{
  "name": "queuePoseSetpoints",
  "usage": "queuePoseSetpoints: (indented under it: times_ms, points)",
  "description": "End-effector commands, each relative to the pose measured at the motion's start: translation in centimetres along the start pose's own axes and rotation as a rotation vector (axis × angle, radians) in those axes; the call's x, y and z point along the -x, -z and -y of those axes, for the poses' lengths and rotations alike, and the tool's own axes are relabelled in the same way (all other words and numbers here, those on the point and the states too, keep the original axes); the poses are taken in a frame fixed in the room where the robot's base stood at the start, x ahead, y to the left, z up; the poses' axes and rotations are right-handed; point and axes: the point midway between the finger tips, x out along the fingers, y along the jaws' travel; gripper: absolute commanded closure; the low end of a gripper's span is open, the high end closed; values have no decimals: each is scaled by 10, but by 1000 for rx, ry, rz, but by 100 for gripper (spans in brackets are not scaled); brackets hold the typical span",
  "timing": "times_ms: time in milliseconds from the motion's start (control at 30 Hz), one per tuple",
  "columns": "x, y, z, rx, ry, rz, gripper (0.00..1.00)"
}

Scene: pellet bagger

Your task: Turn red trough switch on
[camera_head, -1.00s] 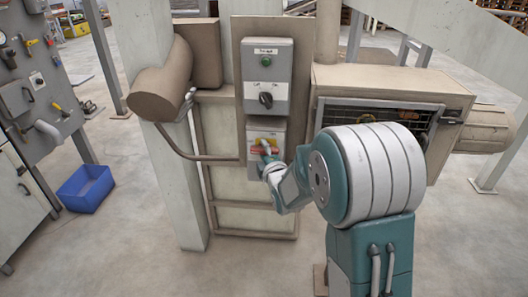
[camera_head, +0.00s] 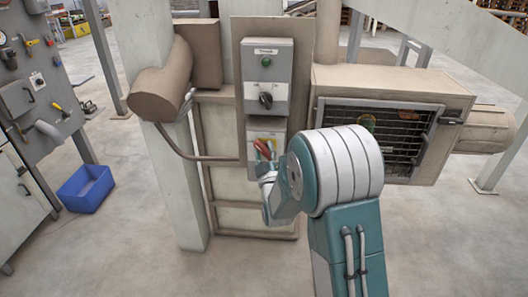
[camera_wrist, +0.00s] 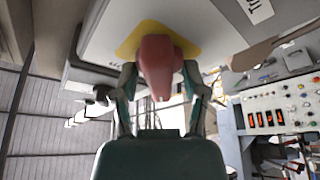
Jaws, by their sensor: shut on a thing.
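The red trough switch (camera_head: 263,149) is a red handle on a yellow plate, on the lower grey box of the panel. In the head view the handle is tilted. In the wrist view the red handle (camera_wrist: 157,60) points toward the camera, with the yellow plate (camera_wrist: 188,42) behind it. My gripper (camera_wrist: 160,82) has one finger on each side of the handle and is shut on it. In the head view my gripper (camera_head: 266,170) is at the switch, and my arm covers the area to its right.
An upper grey box (camera_head: 267,82) with a green lamp (camera_head: 266,62) and a black knob (camera_head: 265,100) sits above. A beige housing with a barred opening (camera_head: 385,135) stands to the right. A blue bin (camera_head: 87,188) lies on the floor at left.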

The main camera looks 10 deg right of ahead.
Motion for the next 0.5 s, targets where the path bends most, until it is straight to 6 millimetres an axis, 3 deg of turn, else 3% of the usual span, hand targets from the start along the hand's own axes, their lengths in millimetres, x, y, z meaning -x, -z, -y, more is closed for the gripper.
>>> queuePoseSetpoints:
  times_ms: [500]
  points:
    - [4, -5, 7, -436, -167, 19, 91]
